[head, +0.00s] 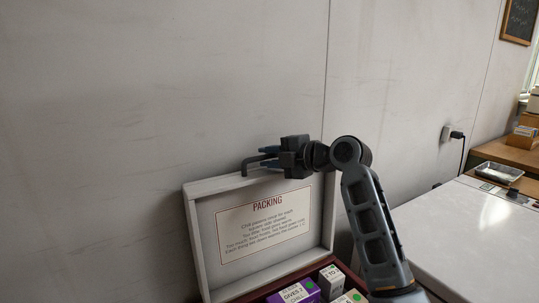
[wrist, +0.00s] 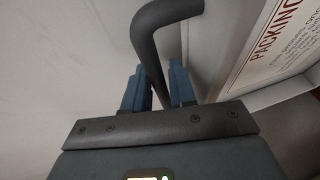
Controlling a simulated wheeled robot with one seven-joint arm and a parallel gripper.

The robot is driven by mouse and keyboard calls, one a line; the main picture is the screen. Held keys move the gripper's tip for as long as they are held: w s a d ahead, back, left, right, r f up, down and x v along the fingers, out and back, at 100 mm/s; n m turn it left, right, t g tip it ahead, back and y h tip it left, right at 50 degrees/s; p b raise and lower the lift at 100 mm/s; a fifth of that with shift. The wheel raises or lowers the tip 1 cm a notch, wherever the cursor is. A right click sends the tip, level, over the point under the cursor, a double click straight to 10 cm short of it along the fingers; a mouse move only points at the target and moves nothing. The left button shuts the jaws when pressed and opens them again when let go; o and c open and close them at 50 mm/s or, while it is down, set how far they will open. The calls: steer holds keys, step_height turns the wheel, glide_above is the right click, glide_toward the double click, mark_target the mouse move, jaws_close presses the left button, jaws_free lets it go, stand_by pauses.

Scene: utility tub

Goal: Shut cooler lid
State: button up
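The cooler lid (head: 216,184) stands open and upright near the wall in the head view, its pale inner side with a PACKING sign facing me. The dark red cooler rim (head: 350,278) is below, mostly cut off by the picture edge. My gripper (head: 266,153) is at the lid's top edge. In the wrist view the lid (wrist: 255,50) is at the right.
Boxes, one purple (head: 292,293) and some white (head: 332,281), sit in the cooler. A white-topped counter or unit (head: 465,235) is at the right, with a metal tray (head: 498,173) beyond. The grey wall (head: 110,130) is close behind the lid.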

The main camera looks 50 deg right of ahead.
steer(key=shift+c, duration=0.2)
jaws_close()
steer(key=shift+f+b, duration=0.15)
steer(key=shift+b, duration=0.15)
